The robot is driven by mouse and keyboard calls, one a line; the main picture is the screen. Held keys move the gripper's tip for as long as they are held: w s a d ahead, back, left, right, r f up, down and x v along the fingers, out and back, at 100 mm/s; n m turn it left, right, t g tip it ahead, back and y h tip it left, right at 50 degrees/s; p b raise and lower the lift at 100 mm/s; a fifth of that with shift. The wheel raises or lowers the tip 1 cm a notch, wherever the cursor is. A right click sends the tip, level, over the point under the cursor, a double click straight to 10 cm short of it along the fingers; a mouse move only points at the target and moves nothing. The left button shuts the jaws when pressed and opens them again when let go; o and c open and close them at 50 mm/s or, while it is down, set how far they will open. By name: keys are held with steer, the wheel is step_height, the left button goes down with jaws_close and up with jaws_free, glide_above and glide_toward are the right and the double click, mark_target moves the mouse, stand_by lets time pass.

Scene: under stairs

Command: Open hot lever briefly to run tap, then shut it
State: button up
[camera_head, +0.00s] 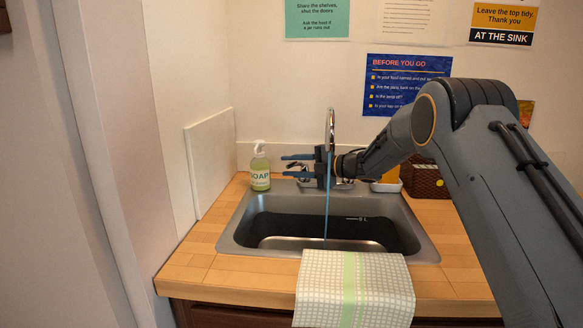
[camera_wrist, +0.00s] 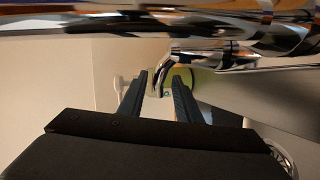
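The chrome tap (camera_head: 331,125) stands behind the sink (camera_head: 228,238). A thin blue stream of water (camera_head: 326,215) runs down from it into the basin. My gripper (camera_head: 284,166) is at the left of the tap, fingers pointing left, apart and one above the other. A chrome lever (camera_head: 297,167) shows partly between and behind the fingers. In the wrist view, my gripper (camera_wrist: 160,77) is open and a bent chrome lever (camera_wrist: 158,78) reaches between the fingertips. Whether a finger touches it cannot be told.
A soap bottle (camera_head: 260,170) stands left of the gripper, close to the fingertips. A checked towel (camera_head: 385,290) hangs over the front edge. A yellow item (camera_head: 387,186) and a brown basket (camera_head: 425,181) are right of the tap. A white panel (camera_head: 209,162) borders the left side.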

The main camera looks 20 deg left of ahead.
steer(key=shift+b+v, duration=0.6)
steer(key=shift+v, duration=3.3)
